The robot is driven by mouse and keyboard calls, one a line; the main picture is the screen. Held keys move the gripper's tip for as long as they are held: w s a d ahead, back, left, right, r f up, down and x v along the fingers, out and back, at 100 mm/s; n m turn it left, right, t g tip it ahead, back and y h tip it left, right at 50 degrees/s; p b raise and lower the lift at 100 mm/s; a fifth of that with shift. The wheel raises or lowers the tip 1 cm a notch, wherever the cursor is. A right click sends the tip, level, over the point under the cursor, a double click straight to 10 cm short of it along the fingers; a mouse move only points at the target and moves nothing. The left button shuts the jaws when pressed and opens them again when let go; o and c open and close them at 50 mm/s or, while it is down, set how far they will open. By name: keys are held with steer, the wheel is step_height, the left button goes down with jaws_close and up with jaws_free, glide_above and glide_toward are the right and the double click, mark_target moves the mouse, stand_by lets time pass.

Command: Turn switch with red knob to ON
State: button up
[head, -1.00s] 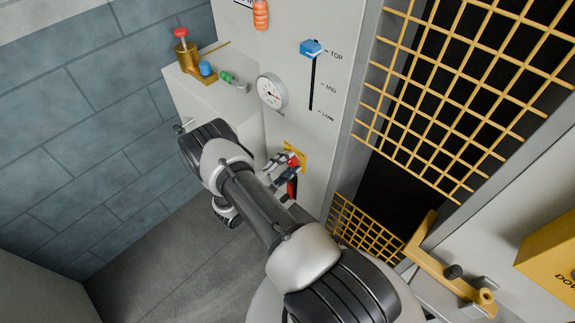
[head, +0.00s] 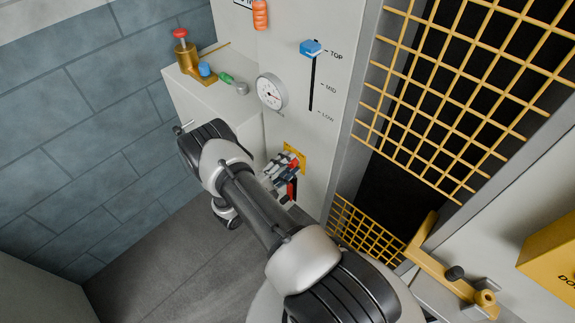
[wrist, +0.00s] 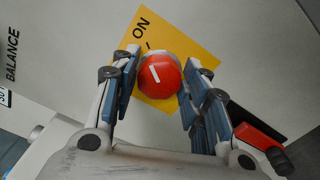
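The red knob (wrist: 160,74) is in the middle of the wrist view, on a yellow plate (wrist: 202,36) marked ON. Its white mark slants up-left, roughly toward the short line beside ON. My gripper (wrist: 159,72) has one finger on each side of the knob. The fingers are very close to it; I cannot tell whether both touch. In the head view, my gripper (head: 281,168) is at the panel, just in front of the yellow plate (head: 299,151), and largely hides the knob.
A red and black part (wrist: 262,138) is right of my gripper in the wrist view. Above the plate are a round gauge (head: 271,92) and a blue slider (head: 311,48). Yellow grating (head: 450,90) lies to the right. A ledge (head: 215,100) is at left.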

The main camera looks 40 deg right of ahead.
steer(key=o, duration=0.3)
steer(key=shift+o, duration=0.2)
steer(key=s+a, duration=0.1)
steer(key=a, duration=1.1)
